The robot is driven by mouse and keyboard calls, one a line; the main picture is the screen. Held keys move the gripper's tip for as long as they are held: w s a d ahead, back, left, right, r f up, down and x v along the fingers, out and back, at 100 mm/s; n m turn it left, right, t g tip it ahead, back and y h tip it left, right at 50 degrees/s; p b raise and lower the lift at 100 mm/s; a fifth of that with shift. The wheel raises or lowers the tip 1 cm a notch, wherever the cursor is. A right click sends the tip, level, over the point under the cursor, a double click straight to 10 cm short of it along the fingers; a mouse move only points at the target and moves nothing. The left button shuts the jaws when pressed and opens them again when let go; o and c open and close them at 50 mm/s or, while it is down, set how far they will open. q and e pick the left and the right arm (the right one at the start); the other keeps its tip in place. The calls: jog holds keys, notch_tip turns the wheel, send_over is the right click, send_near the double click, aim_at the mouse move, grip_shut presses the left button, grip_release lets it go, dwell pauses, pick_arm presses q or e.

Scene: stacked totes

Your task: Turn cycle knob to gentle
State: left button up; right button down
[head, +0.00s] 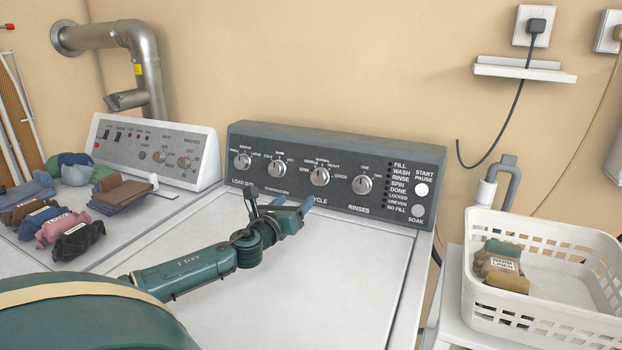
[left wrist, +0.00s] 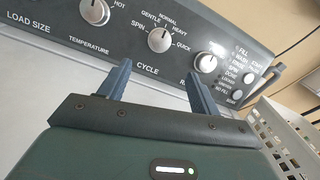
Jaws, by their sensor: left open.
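The cycle knob (head: 320,177) is a round silver dial on the dark control panel (head: 330,205) of the white washer. In the left wrist view the cycle knob (left wrist: 159,40) has the labels SPIN, GENTLE, NORMAL, HEAVY and QUICK around it. GENTLE is at its upper left. I cannot tell where its pointer stands. My left gripper (head: 294,204) is open and empty, in front of and below the knob. In the left wrist view the gripper's (left wrist: 156,72) two blue fingers are spread, with the knob beyond and between them, apart from it. My right gripper is not in view.
Other knobs flank it, including the temperature knob (head: 277,168) and the rinses knob (head: 362,184). The washer lid (head: 340,290) is clear. Folded clothes (head: 70,232) lie on the left machine. A white basket (head: 540,232) holding cloth stands at right.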

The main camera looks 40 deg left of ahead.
aim_at(317, 179)
pick_arm(q)
jog(key=x, duration=1.3)
jog(key=shift+c, duration=0.2)
jog(key=c, duration=0.9)
